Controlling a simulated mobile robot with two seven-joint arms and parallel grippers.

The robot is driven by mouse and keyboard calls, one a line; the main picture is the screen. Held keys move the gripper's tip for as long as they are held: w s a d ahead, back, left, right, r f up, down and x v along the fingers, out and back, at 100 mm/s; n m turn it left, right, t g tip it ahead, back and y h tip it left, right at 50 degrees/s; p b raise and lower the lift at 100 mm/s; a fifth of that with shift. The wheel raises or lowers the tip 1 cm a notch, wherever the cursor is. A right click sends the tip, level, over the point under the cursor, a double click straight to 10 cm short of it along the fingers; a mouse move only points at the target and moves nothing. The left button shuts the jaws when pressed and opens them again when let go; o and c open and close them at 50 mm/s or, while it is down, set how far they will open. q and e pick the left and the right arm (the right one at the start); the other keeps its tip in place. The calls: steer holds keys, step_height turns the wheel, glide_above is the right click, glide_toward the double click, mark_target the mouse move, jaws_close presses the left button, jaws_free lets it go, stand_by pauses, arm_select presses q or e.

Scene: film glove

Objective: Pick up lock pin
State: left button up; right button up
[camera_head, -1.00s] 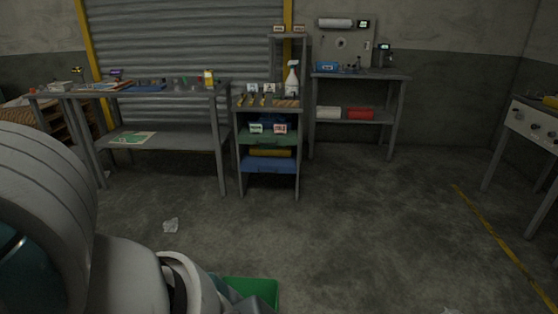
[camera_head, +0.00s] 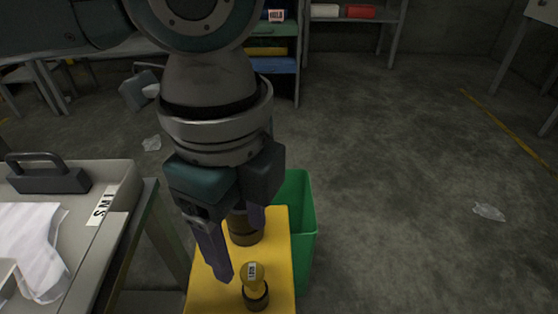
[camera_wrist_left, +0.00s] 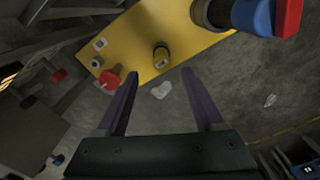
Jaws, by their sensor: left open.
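A dark cylinder (camera_head: 245,236) stands partly behind the fingers. My right gripper is out of view.
A green bin (camera_head: 303,215) stands beside the yellow surface. A grey bench (camera_head: 130,190) with a white cloth (camera_head: 30,240) is at left. The left wrist view shows a red knob (camera_wrist_left: 108,78) and a blue-and-red part (camera_wrist_left: 255,14). Open floor lies to the right.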

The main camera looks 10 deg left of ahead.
mark_target(251, 271)
arm_select(q)
steer(key=f, duration=0.1)
steer(key=f+b, duration=0.1)
steer(key=f, duration=0.2)
steer(key=shift+d+f+b, duration=0.25)
steer(key=shift+f+b, duration=0.1)
step_height(251, 271, down, 5)
steer(key=b, duration=0.2)
steer(key=shift+f+b, duration=0.1)
steer(key=shift+b, duration=0.2)
steer(key=shift+c, duration=0.3)
jaws_close()
